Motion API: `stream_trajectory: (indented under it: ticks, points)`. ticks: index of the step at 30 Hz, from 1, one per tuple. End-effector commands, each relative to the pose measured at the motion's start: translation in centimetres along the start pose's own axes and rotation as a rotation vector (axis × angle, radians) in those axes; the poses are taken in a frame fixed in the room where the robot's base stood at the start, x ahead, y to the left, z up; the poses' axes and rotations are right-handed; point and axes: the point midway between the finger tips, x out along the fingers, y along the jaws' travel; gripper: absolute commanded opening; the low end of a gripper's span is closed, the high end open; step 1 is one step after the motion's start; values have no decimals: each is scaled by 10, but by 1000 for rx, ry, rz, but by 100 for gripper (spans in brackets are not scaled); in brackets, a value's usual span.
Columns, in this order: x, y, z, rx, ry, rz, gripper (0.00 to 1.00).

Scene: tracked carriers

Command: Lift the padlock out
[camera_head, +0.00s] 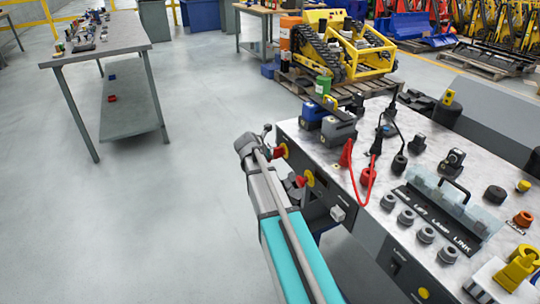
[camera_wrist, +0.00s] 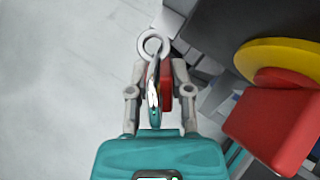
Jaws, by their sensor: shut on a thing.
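My gripper (camera_head: 256,142) is at the left edge of the control bench, beside the upper red and yellow rotary switch (camera_head: 282,150). In the wrist view, my gripper (camera_wrist: 158,76) is shut on what looks like the padlock (camera_wrist: 166,92). A slice of red body and a bright metal part show between the fingers, and a pale ring (camera_wrist: 153,43) sticks out past the tips. The fingers hide most of it. The switch's red handle (camera_wrist: 275,125) and yellow disc (camera_wrist: 282,60) are close on the right, apart from the fingers.
A second red and yellow switch (camera_head: 306,180) is lower on the panel. The bench top (camera_head: 325,155) holds a red cable (camera_head: 362,190), dark knobs and a clear-covered link box (camera_head: 450,200). Open floor (camera_head: 180,210) lies to the left, with a grey table (camera_head: 105,45) beyond.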

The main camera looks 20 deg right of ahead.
Motion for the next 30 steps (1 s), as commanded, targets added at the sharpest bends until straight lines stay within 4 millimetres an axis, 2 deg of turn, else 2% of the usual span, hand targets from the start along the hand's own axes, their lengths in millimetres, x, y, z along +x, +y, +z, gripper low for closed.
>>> stream_trajectory:
  ticks: [18, 30]
  points:
    - [-16, -1, -16, 0, 1, -1, 0]
    - [-19, -1, -19, 0, 1, -1, 0]
